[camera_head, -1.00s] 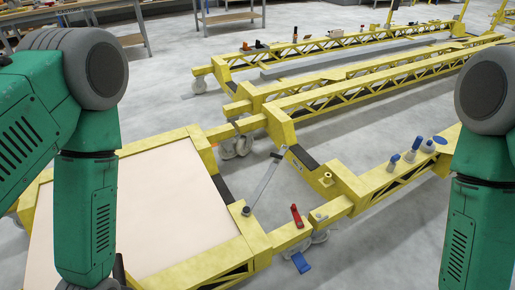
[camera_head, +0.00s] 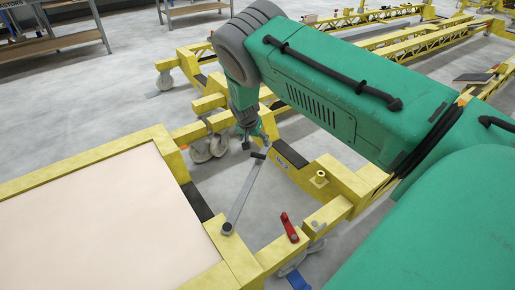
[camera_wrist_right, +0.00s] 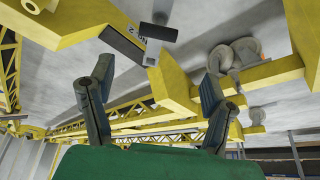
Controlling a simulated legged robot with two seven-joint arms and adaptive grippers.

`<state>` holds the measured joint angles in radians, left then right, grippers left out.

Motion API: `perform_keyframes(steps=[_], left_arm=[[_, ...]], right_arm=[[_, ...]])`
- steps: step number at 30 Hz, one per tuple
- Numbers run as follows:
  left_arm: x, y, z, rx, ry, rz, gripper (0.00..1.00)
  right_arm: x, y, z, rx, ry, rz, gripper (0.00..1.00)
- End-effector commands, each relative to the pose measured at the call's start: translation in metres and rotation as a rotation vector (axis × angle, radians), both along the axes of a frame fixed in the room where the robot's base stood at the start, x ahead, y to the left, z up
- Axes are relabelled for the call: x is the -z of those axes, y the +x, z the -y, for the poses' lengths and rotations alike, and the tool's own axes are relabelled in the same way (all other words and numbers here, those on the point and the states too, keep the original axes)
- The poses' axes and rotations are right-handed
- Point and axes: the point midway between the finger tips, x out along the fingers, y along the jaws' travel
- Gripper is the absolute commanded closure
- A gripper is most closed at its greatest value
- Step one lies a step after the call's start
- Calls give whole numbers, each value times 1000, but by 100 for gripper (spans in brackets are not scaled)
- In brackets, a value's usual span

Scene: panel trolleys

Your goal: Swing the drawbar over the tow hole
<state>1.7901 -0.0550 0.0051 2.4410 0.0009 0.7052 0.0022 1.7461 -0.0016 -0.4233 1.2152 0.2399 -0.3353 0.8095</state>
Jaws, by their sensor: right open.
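The drawbar (camera_head: 243,194) is a flat grey bar. Its near end sits at a dark round pivot on the yellow frame of the panel trolley (camera_head: 222,250), and its far end carries a black grip (camera_head: 258,156). A short yellow upright piece with a round top (camera_head: 320,178) stands on the neighbouring trolley, right of the bar; I cannot tell whether it is the tow hole. My right gripper (camera_head: 254,140) is open just above the bar's far end. In the right wrist view, the gripper (camera_wrist_right: 157,72) has its fingers spread, with the drawbar's end (camera_wrist_right: 158,34) beyond the tips. My left gripper is out of view.
A red lever (camera_head: 289,227) and a blue pedal (camera_head: 297,281) are at the trolley's near right corner. Castors (camera_head: 205,147) stand below the frame beams. Long yellow truss trolleys (camera_head: 410,42) lie behind. Bare floor shows around the drawbar.

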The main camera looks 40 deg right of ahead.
Motion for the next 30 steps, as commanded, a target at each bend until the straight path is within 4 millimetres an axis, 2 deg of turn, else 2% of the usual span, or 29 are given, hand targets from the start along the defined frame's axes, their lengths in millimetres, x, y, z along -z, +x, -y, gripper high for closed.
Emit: perform_keyframes(steps=[1,6,13,18,29,30], left_arm=[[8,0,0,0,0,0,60],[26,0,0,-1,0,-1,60],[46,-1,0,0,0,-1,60],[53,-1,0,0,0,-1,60],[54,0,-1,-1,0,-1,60],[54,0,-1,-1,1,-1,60]], right_arm=[[16,1,4,0,0,-1,28],[55,8,19,-1,5,-3,28],[93,16,33,-1,5,-2,28],[105,20,38,-2,4,-2,28],[108,21,40,-2,5,-3,28],[109,21,40,-2,5,-3,38]])
